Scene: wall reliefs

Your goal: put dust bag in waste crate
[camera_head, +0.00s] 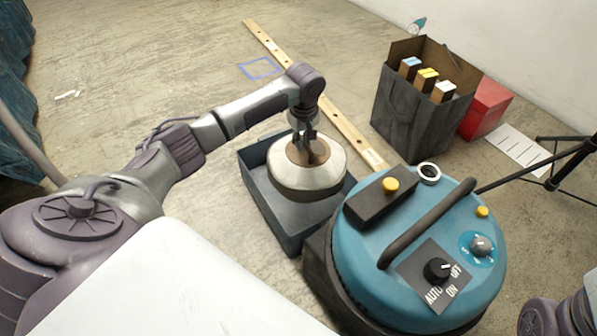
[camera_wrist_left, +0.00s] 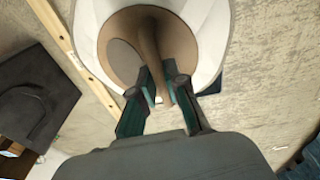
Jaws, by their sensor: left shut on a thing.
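The dust bag (camera_head: 306,182) is a white, rounded bag with a brown top. My left gripper (camera_head: 309,137) points down and is shut on the bag's brown middle part. The wrist view also shows the bag (camera_wrist_left: 207,45) with the left fingers (camera_wrist_left: 160,97) closed on a brown strip of it. The waste crate (camera_head: 283,222) is an open blue-grey box on the floor. The bag is over the crate's opening and hides much of it. I cannot tell whether it touches the crate's floor. My right gripper is out of view.
A blue-topped vacuum (camera_head: 352,268) with a black handle stands right beside the crate. A wooden strip (camera_head: 345,124) lies behind the crate. A dark bag (camera_head: 417,115) with several boxes, a red box (camera_head: 486,107) and a black tripod (camera_head: 553,165) stand at the right.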

